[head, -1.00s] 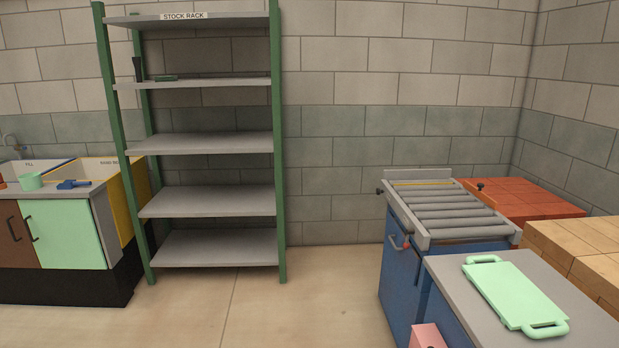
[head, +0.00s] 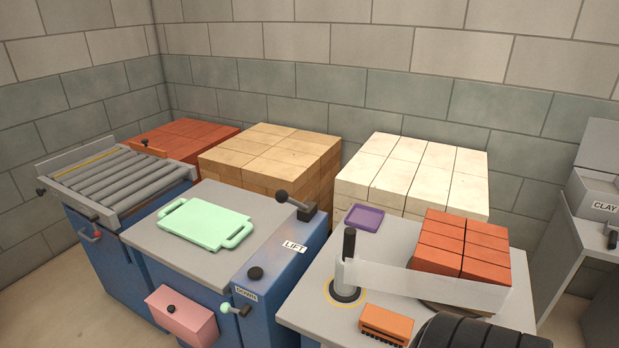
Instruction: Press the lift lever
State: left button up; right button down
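The lift lever (head: 295,203) is a dark lever with a round black knob on a dark block, at the back right corner of the blue lift table (head: 159,246). A white LIFT label (head: 295,246) sits on the blue side panel in front of it. A DOWN label (head: 246,293) is lower on the same panel, near a black knob (head: 255,273) and a small lever with a mint tip (head: 235,310). A mint board with two handles (head: 205,224) lies on the grey table top.
A roller conveyor (head: 125,183) adjoins the lift table at left. A pink box (head: 182,316) juts from its front. At right, a grey table (head: 318,293) holds red bricks (head: 462,247), a wrapping strip and a purple tray (head: 363,218). Brick stacks (head: 272,160) stand behind.

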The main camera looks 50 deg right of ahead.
aim_at(281, 196)
jog(key=z, duration=1.45)
